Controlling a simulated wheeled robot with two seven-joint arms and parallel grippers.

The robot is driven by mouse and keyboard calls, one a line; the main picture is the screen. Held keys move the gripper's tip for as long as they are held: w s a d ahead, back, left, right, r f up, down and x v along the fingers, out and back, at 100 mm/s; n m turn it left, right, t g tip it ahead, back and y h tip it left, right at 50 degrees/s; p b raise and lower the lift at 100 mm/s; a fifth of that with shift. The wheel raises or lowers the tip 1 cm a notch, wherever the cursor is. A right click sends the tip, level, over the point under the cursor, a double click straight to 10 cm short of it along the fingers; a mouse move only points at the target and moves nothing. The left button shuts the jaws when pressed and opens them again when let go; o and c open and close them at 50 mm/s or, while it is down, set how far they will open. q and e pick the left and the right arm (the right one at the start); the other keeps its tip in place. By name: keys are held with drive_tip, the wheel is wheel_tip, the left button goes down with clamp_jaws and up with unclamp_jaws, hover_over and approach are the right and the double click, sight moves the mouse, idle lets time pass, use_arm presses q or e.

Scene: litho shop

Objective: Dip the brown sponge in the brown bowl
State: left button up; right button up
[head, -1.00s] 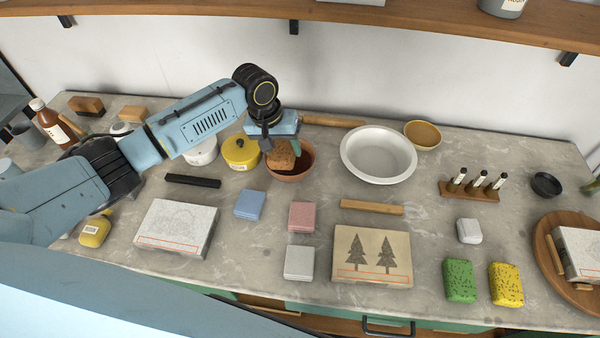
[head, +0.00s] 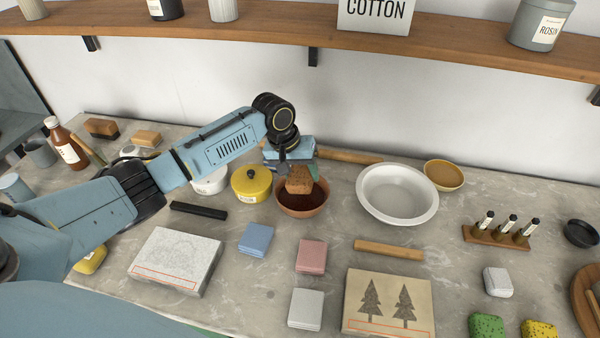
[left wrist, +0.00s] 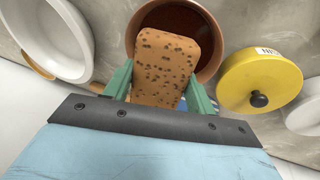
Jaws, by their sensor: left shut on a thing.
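The brown sponge (head: 300,180) is speckled and held in my left gripper (head: 292,172), which is shut on it. In the left wrist view the sponge (left wrist: 165,68) sits between the green fingers of the left gripper (left wrist: 160,92). The brown bowl (head: 303,208) is terracotta with dark contents and stands on the counter. The sponge is over the bowl's opening, toward its back; I cannot tell whether it touches the contents. In the left wrist view the bowl (left wrist: 205,22) shows behind the sponge. My right gripper is not in view.
A yellow lidded pot (head: 251,186) stands close left of the brown bowl. A large white bowl (head: 397,194) stands to its right, with a small ochre bowl (head: 444,175) beyond. A wooden rod (head: 350,158) lies behind. Colored blocks and stone slabs lie in front.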

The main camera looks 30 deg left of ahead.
sight(306, 168)
use_arm(q)
drive_tip(key=shift+f+b, duration=0.65)
drive_tip(key=shift+f, duration=0.6)
drive_tip(key=shift+f+b, duration=0.45)
drive_tip(key=shift+f, duration=1.45)
wheel_tip(306, 168, up, 8)
drive_tip(key=p, duration=0.9)
drive_tip(key=shift+r+p, duration=0.1)
drive_tip(key=shift+p, duration=0.2)
wheel_tip(306, 168, up, 4)
drive_tip(key=p, duration=0.5)
drive_tip(key=shift+r, duration=0.1)
